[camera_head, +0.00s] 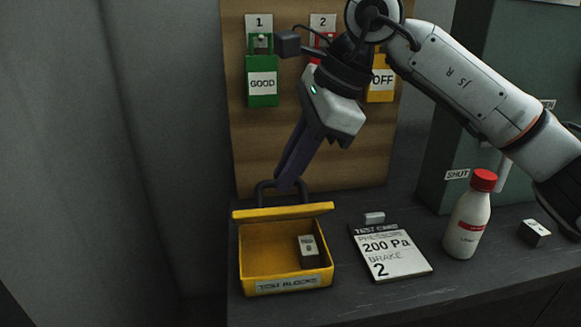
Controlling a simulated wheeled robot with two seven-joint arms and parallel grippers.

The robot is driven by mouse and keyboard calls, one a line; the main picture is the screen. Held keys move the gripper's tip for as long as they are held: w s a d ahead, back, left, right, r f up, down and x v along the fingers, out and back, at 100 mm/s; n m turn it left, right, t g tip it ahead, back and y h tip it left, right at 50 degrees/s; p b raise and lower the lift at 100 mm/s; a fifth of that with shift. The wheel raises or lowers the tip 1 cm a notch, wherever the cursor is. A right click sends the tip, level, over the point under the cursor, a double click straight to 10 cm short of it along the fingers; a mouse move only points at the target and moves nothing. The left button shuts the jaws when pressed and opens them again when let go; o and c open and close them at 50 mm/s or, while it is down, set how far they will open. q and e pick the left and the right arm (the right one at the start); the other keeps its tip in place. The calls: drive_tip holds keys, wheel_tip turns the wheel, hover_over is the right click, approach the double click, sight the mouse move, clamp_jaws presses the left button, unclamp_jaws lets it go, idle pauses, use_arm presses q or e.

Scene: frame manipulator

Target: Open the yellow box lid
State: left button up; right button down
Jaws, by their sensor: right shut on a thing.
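The yellow box (290,283) stands on the dark table, with a "TEST BLOCKS" label on its front. Its yellow lid (283,212) is raised at the back and shows nearly edge-on, so the inside of the box is in view. A small dark block with a pale label (309,252) lies inside at the right. My right gripper (285,184) reaches down from above and is shut on the black lid handle (264,188). Its fingers hide part of the handle. My left gripper is out of view.
A test card (391,252) and a white bottle with a red cap (469,215) stand right of the box. A small block (534,233) lies farther right. Behind is a wooden board (245,150) with green, red and yellow lock-like tags.

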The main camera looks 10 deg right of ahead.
drive_tip(key=shift+w+d+f, duration=0.1)
drive_tip(key=shift+f, duration=0.35)
drive_tip(key=c, duration=2)
unclamp_jaws()
drive_tip(key=shift+o, duration=0.9)
drive_tip(key=shift+w+f, duration=0.1)
drive_tip(key=shift+w, duration=0.15)
drive_tip(key=shift+s+r, duration=0.15)
drive_tip(key=shift+r, duration=0.1)
drive_tip(key=v, duration=1)
drive_tip(key=shift+p, duration=0.45)
drive_tip(key=shift+r, duration=0.1)
